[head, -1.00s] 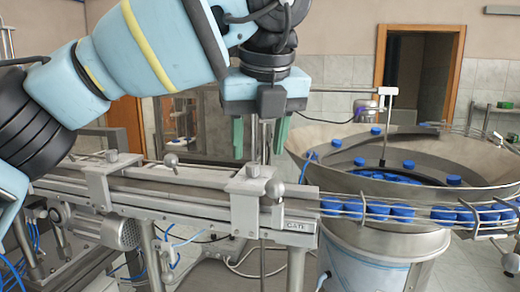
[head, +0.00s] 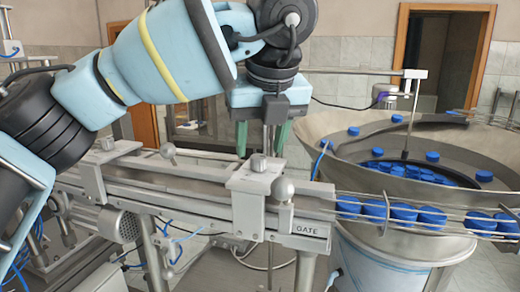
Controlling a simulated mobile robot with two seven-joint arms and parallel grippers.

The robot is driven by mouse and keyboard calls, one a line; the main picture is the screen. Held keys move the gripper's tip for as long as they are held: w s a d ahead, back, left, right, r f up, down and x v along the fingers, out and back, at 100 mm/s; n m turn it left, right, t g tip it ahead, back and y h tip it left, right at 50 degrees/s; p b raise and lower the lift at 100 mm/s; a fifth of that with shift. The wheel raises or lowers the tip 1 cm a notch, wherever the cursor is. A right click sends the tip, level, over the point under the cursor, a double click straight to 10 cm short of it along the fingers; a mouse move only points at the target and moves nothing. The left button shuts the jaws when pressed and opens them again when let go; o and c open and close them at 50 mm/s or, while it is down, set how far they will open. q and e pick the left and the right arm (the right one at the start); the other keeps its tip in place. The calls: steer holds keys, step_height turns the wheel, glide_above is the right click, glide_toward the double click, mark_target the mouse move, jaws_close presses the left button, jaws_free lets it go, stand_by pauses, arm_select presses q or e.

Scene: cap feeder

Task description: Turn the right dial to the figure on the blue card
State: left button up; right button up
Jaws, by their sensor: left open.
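My left gripper (head: 262,138) hangs fingers down above the far side of the metal conveyor rail. Its two green fingers are apart with nothing seen between them; a thin metal post shows between them in the picture. Below it is a clamp block with a knob (head: 258,163) on the rail. A plate marked GATE (head: 308,229) is at the rail's right end. No dial and no blue card can be made out in this view. My right gripper is not in view.
A large metal feeder bowl (head: 340,128) with blue caps (head: 377,166) stands at the right. Several blue caps (head: 403,213) line the wire-railed track leading to the rail. A sensor arm (head: 415,74) rises over the bowl. A doorway (head: 443,62) is behind.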

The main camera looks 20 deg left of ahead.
arm_select(q)
steer(key=shift+x, duration=1.05)
steer(key=c, duration=1)
